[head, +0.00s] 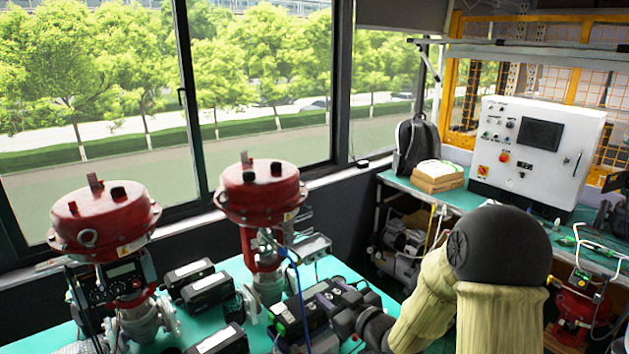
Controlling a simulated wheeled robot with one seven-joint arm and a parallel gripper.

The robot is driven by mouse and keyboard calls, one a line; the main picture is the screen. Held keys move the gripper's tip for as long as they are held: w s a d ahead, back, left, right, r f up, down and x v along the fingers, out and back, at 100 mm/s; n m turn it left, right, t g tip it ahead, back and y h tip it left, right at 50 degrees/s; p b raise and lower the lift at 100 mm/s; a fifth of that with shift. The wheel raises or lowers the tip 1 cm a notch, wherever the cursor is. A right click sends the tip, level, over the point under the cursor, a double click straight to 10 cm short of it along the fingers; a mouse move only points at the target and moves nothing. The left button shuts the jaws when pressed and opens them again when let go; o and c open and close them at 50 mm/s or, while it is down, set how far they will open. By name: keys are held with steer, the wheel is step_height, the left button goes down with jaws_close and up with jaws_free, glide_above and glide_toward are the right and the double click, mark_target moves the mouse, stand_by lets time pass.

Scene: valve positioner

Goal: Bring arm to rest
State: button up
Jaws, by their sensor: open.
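My arm shows at the lower right, with pale yellow sleeves and a large black joint, bent down and to the left. At its end my dark gripper (335,305) is over the teal table (345,268), among black boxes. It is open, and I see nothing held in it. Its fingertips are hard to make out against the dark parts around them. I cannot tell whether it touches anything.
Two red-topped valves, one at the left (105,218) and one in the middle (262,190), stand on the table. Black boxes (206,292) lie between them. A back bench holds a white control cabinet (535,150), a cardboard box (438,178) and a backpack (414,143). Windows line the left.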

steer(key=s+d+f+m+g+h, duration=0.2)
steer(key=s+d+m+g+h, duration=0.2)
steer(key=s, duration=0.7)
steer(key=s+d+f+m+g+h, duration=0.2)
steer(key=s+d+m+g+h, duration=0.2)
steer(key=s, duration=0.7)
steer(key=d+g, duration=0.2)
steer(key=g, duration=0.1)
steer(key=shift+d+f+h, duration=0.25)
steer(key=shift+d+h, duration=0.1)
steer(key=shift+h, duration=0.05)
steer(key=shift+c, duration=0.7)
steer(key=shift+w+a, duration=0.1)
